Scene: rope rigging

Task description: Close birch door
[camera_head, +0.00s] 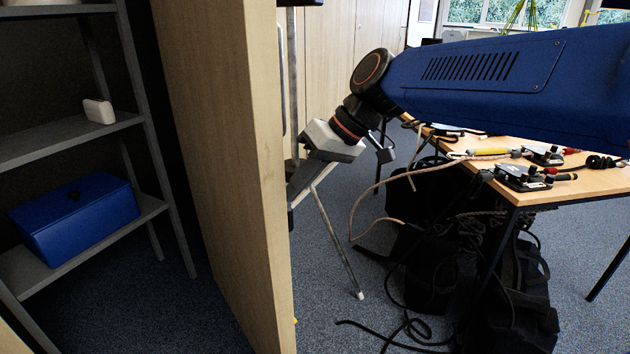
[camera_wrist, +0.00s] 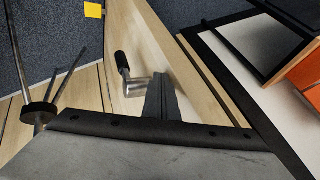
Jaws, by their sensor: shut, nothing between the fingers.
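The birch door (camera_head: 225,150) stands open in the head view, with its narrow edge turned toward me. Its inner face is toward the shelves at the left. My gripper (camera_head: 294,192) is on the far side of the door, to the right of its edge, and the fingertips are partly hidden by it. In the wrist view the closed dark fingers (camera_wrist: 161,98) point at the pale door face (camera_wrist: 145,40). A metal handle with a black grip (camera_wrist: 126,75) sticks out just left of the fingers. Whether the fingers touch the door or handle is unclear.
Grey shelves (camera_head: 60,140) with a blue box (camera_head: 78,215) and a small white object (camera_head: 98,110) stand behind the door at left. A table (camera_head: 560,185) with rope gear, and dark bags (camera_head: 450,235) with loose ropes, are at right. A thin metal stand (camera_wrist: 40,112) is near my gripper.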

